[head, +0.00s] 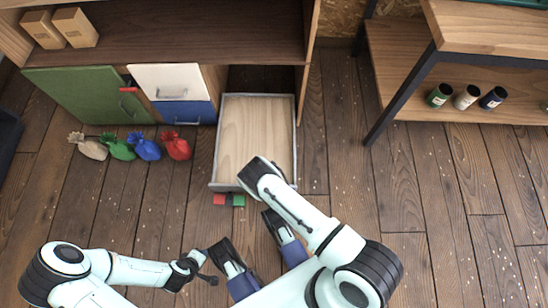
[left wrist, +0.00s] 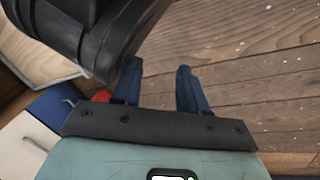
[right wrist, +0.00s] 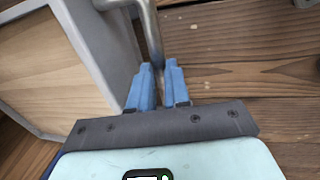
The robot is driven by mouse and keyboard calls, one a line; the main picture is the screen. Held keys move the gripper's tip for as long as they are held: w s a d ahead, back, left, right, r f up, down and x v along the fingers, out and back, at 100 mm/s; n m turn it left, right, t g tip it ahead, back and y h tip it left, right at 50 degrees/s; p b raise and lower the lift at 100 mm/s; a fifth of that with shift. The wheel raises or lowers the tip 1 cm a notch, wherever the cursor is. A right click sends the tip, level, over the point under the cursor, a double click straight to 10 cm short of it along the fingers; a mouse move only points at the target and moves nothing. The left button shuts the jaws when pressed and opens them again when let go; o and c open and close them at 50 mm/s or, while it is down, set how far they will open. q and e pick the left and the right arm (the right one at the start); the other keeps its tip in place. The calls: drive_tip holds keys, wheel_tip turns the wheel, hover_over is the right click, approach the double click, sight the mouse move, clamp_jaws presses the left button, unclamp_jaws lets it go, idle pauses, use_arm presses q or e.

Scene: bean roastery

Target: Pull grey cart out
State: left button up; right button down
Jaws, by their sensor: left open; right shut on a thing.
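The grey cart (head: 217,145) is a shallow grey-rimmed box with a pale wooden bottom. It stands partly out of the bay under the counter, its back end in the bay. In the right wrist view the cart's grey wall (right wrist: 105,45) is on the left and its bar handle (right wrist: 149,30) runs between the blue fingers. My right gripper (right wrist: 157,75) is shut on that handle; in the head view my arm hides it.
A small red-and-green piece (head: 222,200) shows at the cart's front edge. Several cloth bags (head: 147,147) stand left of the cart before green, white and blue fronts (head: 75,95). A table leg (head: 400,95) stands at the right. Floor (head: 340,150) right of the cart is clear.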

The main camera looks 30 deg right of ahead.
drive_tip(key=c, duration=1.1)
unclamp_jaws()
use_arm(q)
drive_tip(key=w+d+r+t+p, duration=0.1)
drive_tip(key=w+r+p, duration=0.2)
drive_tip(key=r, duration=0.2)
drive_tip(key=shift+m+g+h, duration=0.3)
drive_tip(key=shift+g+h, duration=0.2)
drive_tip(key=shift+g, duration=0.1)
drive_tip(key=s, duration=0.1)
drive_tip(key=s+d+r+p, duration=0.1)
drive_tip(key=s, duration=0.1)
drive_tip(key=s+d+r+p, duration=0.1)
drive_tip(key=shift+s+d, duration=0.1)
drive_tip(key=shift+s, duration=0.05)
use_arm(e)
wheel_tip(320, 180, up, 13)
drive_tip(key=s+a, duration=0.1)
drive_tip(key=s, duration=0.1)
drive_tip(key=shift+a, duration=0.15)
drive_tip(key=shift+r, duration=0.1)
